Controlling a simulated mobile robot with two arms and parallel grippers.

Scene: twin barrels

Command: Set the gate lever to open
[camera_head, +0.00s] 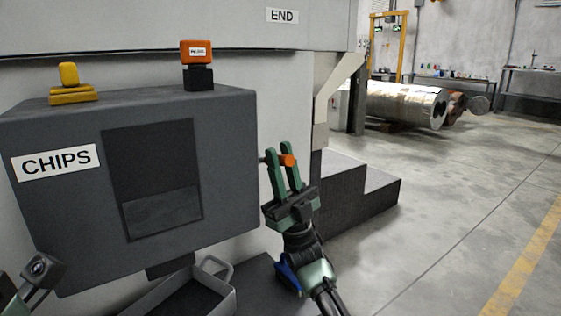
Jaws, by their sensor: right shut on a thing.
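The grey chip box labelled CHIPS (228,165) has a dark recessed opening in its front, with a lighter grey panel (162,213) across the lower part. A short lever with an orange knob (288,160) sticks out at the box's right side; I take it to be the gate lever. My right gripper (279,158) has its green fingers pointing up and is shut on the lever near the knob. The fingers hide part of the lever. Part of my left arm shows at the lower left; its fingers do not show.
A grey open tray (222,297) stands below the box. On top sit a yellow stepped piece (72,85) and an orange-topped block (197,62). Dark steps (350,190) stand behind my right gripper. The floor to the right is clear.

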